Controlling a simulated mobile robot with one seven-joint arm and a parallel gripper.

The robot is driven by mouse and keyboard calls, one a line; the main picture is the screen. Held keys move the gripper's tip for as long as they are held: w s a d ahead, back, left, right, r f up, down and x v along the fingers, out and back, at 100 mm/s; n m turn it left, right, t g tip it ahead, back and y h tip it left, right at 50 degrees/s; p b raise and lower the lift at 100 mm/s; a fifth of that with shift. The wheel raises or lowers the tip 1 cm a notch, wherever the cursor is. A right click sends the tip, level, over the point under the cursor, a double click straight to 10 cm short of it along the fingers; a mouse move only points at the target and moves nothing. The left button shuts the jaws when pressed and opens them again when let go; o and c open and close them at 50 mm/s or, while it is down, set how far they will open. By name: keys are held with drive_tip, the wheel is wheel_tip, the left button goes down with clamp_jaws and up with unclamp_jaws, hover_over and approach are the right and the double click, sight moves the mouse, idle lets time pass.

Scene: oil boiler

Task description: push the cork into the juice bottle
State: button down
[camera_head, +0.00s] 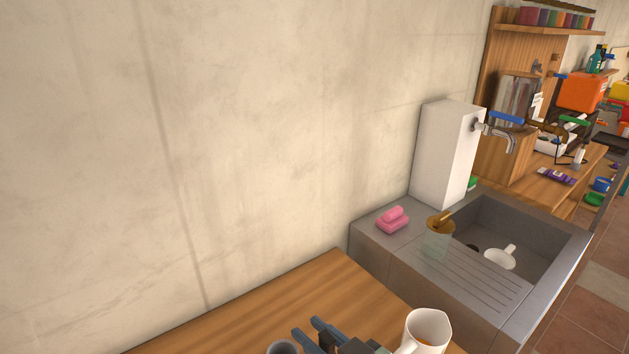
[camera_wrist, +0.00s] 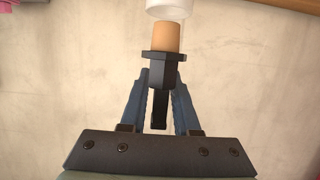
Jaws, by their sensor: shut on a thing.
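In the wrist view my gripper (camera_wrist: 157,78) has its two blue fingers closed on the black hexagonal top of a stopper (camera_wrist: 167,68). The tan cork (camera_wrist: 166,37) sticks out from this black top, away from my gripper. The cork's far end meets a pale, translucent round piece (camera_wrist: 166,9) at the top edge of the picture. This looks like the bottle's mouth, but most of it is out of frame. I cannot tell how far the cork reaches into it. In the head view my gripper (camera_head: 307,332) shows at the bottom edge.
A grey round thing (camera_head: 283,348) is cut off at the left. A sink (camera_head: 480,290), pink sponges (camera_head: 392,220) and a soap dispenser (camera_head: 438,238) are farther right.

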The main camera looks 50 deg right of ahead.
drive_tip(key=shift+f+b, duration=1.25)
drive_tip(key=shift+f, duration=0.25)
drive_tip(key=c, duration=0.6)
unclamp_jaws()
drive_tip(key=shift+o, duration=0.2)
drive_tip(key=shift+s, duration=0.1)
drive_tip(key=b+v, duration=0.1)
drive_tip(key=v, duration=1.1)
drive_tip(key=shift+s+a, duration=0.2)
drive_tip(key=shift+s, duration=0.15)
drive_tip(key=shift+r, duration=0.2)
